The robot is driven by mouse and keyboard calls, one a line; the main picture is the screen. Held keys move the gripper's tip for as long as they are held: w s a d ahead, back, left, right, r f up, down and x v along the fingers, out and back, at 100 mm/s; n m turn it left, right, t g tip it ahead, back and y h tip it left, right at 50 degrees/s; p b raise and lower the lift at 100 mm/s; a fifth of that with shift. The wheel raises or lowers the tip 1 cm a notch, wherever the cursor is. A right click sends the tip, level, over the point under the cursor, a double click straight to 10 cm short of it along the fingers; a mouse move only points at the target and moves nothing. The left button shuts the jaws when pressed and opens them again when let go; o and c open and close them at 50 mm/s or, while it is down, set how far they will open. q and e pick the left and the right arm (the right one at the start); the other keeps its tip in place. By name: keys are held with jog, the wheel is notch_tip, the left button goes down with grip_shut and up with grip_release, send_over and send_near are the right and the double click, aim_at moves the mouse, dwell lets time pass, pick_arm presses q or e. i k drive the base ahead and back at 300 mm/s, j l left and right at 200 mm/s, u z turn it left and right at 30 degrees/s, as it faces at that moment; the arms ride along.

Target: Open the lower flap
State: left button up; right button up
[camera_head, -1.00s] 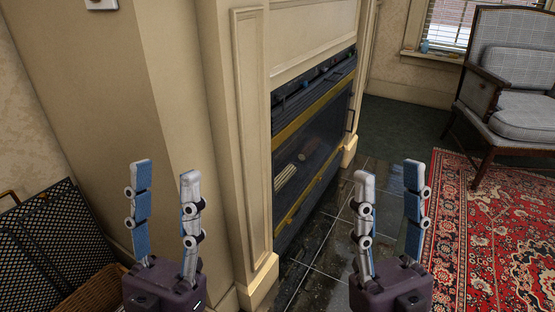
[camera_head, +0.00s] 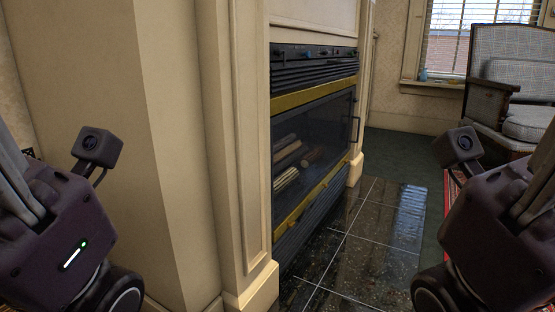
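The lower flap (camera_head: 303,229) is the dark slatted panel at the bottom of the fireplace insert (camera_head: 320,122), below the lower brass strip (camera_head: 312,197). It looks shut, seen at a steep angle. Behind the dark glass above it lie pale logs (camera_head: 287,178). My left gripper's purple body (camera_head: 58,225) is at the left edge, in front of the chimney breast and apart from the flap. My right gripper's purple body (camera_head: 495,225) is at the right edge, beyond the hearth from the flap. The fingers of both do not show clearly.
Dark glossy hearth tiles (camera_head: 372,222) lie clear in front of the fireplace. A cream pilaster (camera_head: 235,130) stands at its near side. A grey armchair (camera_head: 505,75) and a red rug (camera_head: 450,195) are at the right. A window (camera_head: 460,40) is behind.

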aim_at(280, 250)
jog(key=i+l+u, duration=0.1)
jog(key=i+l, duration=0.15)
jog(key=i+l+u, duration=0.15)
jog(key=l, duration=0.3)
jog(key=i+l+u, duration=0.1)
jog(key=i+l, duration=0.25)
jog(key=i+l+u, duration=0.15)
jog(key=l, duration=0.3)
jog(key=i+l+u, duration=0.15)
jog(key=l, duration=0.25)
jog(key=i+l+u, duration=0.15)
jog(key=l, duration=0.2)
jog(key=k, duration=0.05)
